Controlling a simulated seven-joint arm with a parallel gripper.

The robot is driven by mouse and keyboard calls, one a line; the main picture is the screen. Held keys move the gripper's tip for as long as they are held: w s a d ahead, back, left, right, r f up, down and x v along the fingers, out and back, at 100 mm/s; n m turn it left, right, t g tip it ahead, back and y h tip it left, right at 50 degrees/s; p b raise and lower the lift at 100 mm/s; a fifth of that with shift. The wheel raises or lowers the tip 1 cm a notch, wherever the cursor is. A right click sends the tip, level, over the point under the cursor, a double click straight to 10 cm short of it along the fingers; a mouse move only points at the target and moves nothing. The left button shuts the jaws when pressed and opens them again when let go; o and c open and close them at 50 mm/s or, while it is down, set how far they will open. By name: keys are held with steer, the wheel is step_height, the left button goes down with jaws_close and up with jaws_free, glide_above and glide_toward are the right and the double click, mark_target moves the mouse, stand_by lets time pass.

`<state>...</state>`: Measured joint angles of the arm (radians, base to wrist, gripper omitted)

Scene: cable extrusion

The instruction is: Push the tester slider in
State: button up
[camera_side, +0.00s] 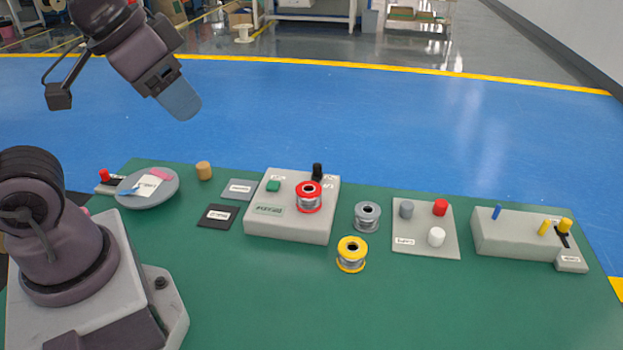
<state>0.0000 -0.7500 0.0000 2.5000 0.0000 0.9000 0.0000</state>
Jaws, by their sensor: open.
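A grey box (515,236) with a blue peg (496,212) and a yellow peg (544,227) stands at the right of the green table. At its right end, a yellow knob (565,225) sits at a dark slot beside a small labelled block (571,261); this looks like the tester slider, but the label is too small to read. My gripper (180,100) is high at the upper left, far from the knob and apart from everything on the table. It is open, seen side-on, with nothing visible in it.
A control box (290,232) carries a red spool (309,196), a green button and a black knob. Grey (367,216) and yellow (352,254) spools stand beside it. A tray (425,245) holds three caps. A round plate (160,198) is left. The front table is clear.

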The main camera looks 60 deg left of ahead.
stand_by(0.4)
steer(key=shift+o, duration=0.7)
steer(key=n+g, duration=0.6)
steer(key=n, duration=0.5)
glide_above(317, 165)
step_height(317, 165, down, 17)
step_height(317, 165, down, 13)
steer(key=shift+r, duration=0.2)
steer(key=shift+d, duration=0.1)
jaws_close()
